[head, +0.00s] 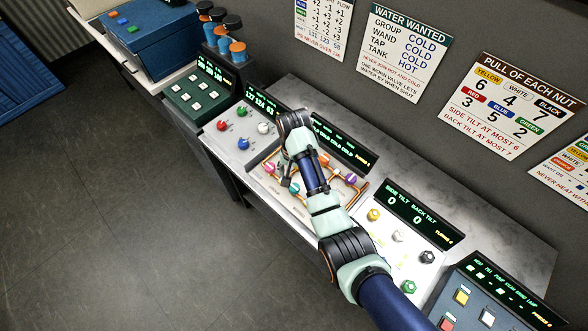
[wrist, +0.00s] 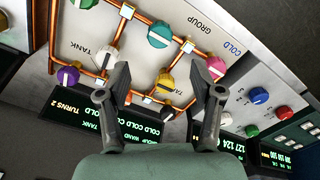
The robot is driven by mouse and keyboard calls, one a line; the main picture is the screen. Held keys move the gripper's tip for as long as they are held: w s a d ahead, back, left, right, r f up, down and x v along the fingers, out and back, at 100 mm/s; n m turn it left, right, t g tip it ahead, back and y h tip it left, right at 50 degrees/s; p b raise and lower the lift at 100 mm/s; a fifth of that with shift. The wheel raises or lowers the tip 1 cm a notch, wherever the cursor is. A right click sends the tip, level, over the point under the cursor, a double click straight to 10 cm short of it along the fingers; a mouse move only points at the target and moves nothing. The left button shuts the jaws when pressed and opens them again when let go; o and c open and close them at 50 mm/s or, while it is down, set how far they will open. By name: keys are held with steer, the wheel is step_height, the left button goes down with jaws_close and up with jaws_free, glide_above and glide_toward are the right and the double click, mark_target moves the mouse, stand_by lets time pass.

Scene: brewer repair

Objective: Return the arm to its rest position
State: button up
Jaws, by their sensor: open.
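My arm reaches in from the lower right of the head view, over the panel of copper pipes (head: 290,203). My gripper (head: 284,182) is partly hidden there by my own wrist. In the wrist view my gripper (wrist: 157,40) is open, with its two dark fingers apart and nothing between them. It hangs over the pipe panel (wrist: 85,35). Coloured valve knobs sit on the pipes: a green knob (wrist: 160,34), a yellow knob (wrist: 165,82), a white knob (wrist: 106,58), a pink knob (wrist: 215,67) and a purple knob (wrist: 68,76). Whether a finger touches any knob is not clear.
Left of the pipes is a panel with red (head: 222,125), green, white and blue knobs. A tilt panel (head: 408,238) with several nuts lies to the right, beneath my arm. Signs, such as the water sign (head: 404,50), hang on the wall. The floor (head: 110,220) in front is clear.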

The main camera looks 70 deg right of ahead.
steer(key=shift+r, duration=0.8)
steer(key=shift+a, duration=0.1)
steer(key=w+a+r+n+t+h+p, duration=0.1)
steer(key=w+a+r+n+t+p, duration=0.15)
steer(key=w+a+r, duration=0.35)
steer(key=w+a+r+n+t+h+p, duration=0.1)
steer(key=w+a+r+n+t, duration=0.2)
steer(key=a, duration=0.6)
steer(key=w+a+r+n+t+h+p, duration=0.1)
steer(key=w+a+r+n+p, duration=0.1)
steer(key=w+a+r+n, duration=0.4)
steer(key=s+a+r+n+t+y+p, duration=0.1)
steer(key=s+a+r+n+t, duration=0.1)
steer(key=a+r, duration=0.5)
steer(key=s+a+r+n+t+y+p, duration=0.1)
steer(key=s+a+r+n+t+y, duration=0.1)
steer(key=s+a+r+t, duration=0.2)
steer(key=s+a+r, duration=0.1)
steer(key=a+r, duration=0.2)
steer(key=a, duration=0.5)
steer(key=shift+r, duration=0.25)
steer(key=shift+w, duration=0.1)
